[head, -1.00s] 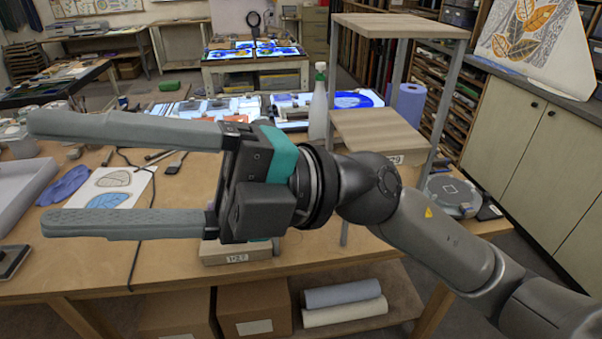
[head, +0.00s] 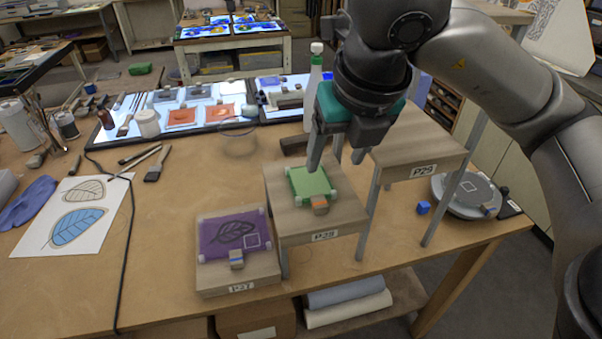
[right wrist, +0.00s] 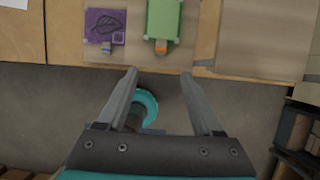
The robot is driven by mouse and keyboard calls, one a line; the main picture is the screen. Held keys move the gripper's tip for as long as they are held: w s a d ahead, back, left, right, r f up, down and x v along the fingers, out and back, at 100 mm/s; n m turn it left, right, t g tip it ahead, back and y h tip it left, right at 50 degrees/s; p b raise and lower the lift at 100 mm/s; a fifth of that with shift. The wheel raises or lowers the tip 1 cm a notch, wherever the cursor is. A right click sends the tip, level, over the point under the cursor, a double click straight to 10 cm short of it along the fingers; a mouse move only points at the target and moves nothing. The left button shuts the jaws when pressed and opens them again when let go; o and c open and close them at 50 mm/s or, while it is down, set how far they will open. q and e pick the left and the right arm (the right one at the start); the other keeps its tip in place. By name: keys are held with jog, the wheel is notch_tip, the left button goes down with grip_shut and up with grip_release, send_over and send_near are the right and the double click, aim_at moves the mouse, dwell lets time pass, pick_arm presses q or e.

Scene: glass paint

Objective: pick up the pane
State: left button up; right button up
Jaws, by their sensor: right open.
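A green pane (head: 310,185) lies on the middle wooden stand (head: 345,212), labelled P28, with a small orange-and-grey block at its front edge. It also shows in the right wrist view (right wrist: 163,20). A purple pane (head: 210,240) with a dark leaf drawing lies on the low stand (head: 212,283), labelled P27; it too shows in the right wrist view (right wrist: 91,18). My right gripper (head: 336,160) points down, open and empty, near the green pane's back right; one finger overlaps the pane in the picture. In the right wrist view, the gripper (right wrist: 160,74) has nothing between its fingers. My left gripper is out of view.
A bottle (head: 314,85) stands behind. A leaf drawing (head: 85,215) lies on the left; the bench between is mostly clear.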

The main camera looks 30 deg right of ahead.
jog(key=b, duration=0.1)
send_near(321, 206)
jog(key=shift+x, duration=1.2)
jog(key=shift+w+d+f, duration=0.15)
jog(key=shift+w+f, duration=0.2)
jog(key=shift+f, duration=0.1)
jog(key=x, duration=0.5)
jog(key=shift+s+p, duration=0.15)
jog(key=shift+p, duration=0.15)
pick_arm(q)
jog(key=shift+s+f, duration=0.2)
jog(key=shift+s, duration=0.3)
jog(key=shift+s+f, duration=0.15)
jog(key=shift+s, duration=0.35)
pick_arm(e)
jog(key=shift+c, duration=0.2)
jog(key=c, duration=0.3)
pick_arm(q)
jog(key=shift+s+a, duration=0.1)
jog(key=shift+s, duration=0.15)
pick_arm(e)
grip_shut()
